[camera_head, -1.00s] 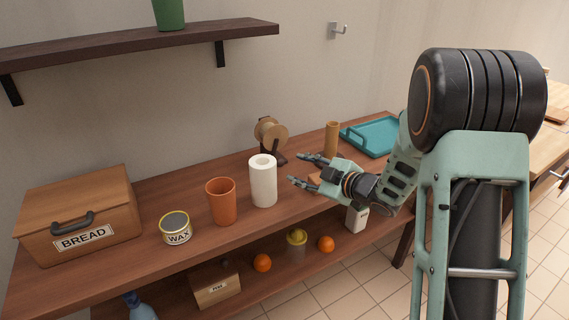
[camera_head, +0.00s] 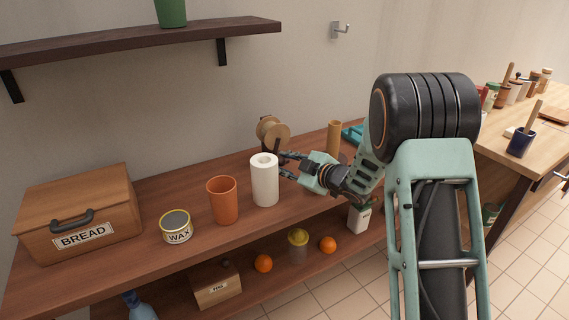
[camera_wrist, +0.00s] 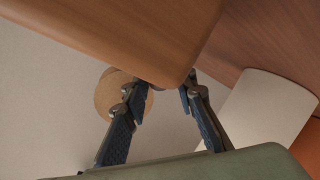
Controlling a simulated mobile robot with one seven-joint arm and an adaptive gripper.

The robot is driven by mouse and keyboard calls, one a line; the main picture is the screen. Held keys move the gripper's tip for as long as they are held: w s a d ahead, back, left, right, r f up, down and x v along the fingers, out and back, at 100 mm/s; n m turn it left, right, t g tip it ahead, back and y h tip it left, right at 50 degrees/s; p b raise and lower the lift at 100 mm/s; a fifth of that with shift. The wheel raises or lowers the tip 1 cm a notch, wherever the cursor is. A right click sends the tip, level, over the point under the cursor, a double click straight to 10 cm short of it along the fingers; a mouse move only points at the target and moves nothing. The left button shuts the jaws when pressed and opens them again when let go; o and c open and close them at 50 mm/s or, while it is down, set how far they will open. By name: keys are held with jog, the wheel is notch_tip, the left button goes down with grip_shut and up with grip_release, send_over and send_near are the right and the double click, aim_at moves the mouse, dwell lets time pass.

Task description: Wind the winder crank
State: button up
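The winder stands at the back of the bench in the head view, with a pale wooden drum (camera_head: 274,133) on a dark stand. Its crank cannot be made out clearly, as my gripper and the paper roll crowd that area. In the wrist view the round tan drum (camera_wrist: 108,92) shows partly behind one finger. My gripper (camera_head: 284,165) is just in front of the winder and close to the paper roll. Its two fingers are apart, which the wrist view (camera_wrist: 168,86) also shows. I see nothing clearly held between them.
The white paper roll (camera_head: 264,182) stands at the gripper's left; a tan cylinder (camera_head: 334,138) stands right of it. A brown wooden block (camera_wrist: 130,30) is close by in the wrist view. An orange cup (camera_head: 222,202), wax tin (camera_head: 176,228) and bread box (camera_head: 78,212) stand further left.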

grip_shut()
